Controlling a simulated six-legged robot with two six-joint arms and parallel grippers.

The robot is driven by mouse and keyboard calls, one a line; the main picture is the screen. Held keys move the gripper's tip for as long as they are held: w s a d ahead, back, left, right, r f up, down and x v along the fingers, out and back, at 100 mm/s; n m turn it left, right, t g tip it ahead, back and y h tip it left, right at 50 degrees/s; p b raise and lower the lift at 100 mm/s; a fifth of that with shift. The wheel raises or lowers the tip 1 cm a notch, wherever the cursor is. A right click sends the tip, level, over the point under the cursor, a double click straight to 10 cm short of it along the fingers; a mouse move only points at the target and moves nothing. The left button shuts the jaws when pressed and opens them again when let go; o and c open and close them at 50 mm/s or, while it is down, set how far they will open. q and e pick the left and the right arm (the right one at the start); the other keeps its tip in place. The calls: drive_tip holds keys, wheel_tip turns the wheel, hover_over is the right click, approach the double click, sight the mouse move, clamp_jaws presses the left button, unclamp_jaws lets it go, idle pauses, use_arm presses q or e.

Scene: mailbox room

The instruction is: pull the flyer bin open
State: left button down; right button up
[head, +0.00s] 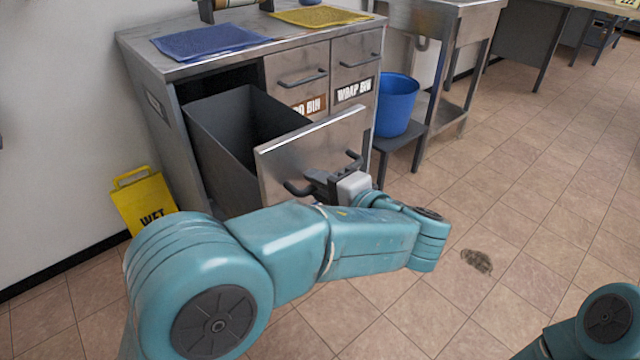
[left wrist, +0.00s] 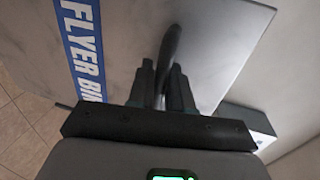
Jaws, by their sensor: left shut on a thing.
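The flyer bin (head: 311,152) is a steel-fronted drawer at the left of the cabinet, pulled well out so that its dark, empty-looking inside shows. Its front fills the left wrist view, with a blue "FLYER BIN" label (left wrist: 82,45). My left gripper (head: 322,182) is at the bin's front, and in the left wrist view (left wrist: 163,88) its two fingers are shut on the dark bar handle (left wrist: 171,45). The handle also shows at both sides of the gripper in the head view (head: 297,189). My right gripper is out of view; only part of that arm shows at the lower right.
The steel cabinet (head: 155,62) holds two closed bins to the right. A blue mat (head: 208,42) and a yellow mat (head: 318,16) lie on top. A yellow wet-floor sign (head: 145,202) stands left, a blue bucket (head: 396,105) right. A dark stain (head: 477,261) marks the otherwise open tiled floor.

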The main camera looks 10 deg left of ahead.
use_arm(q)
drive_tip(key=c, duration=1.2)
unclamp_jaws()
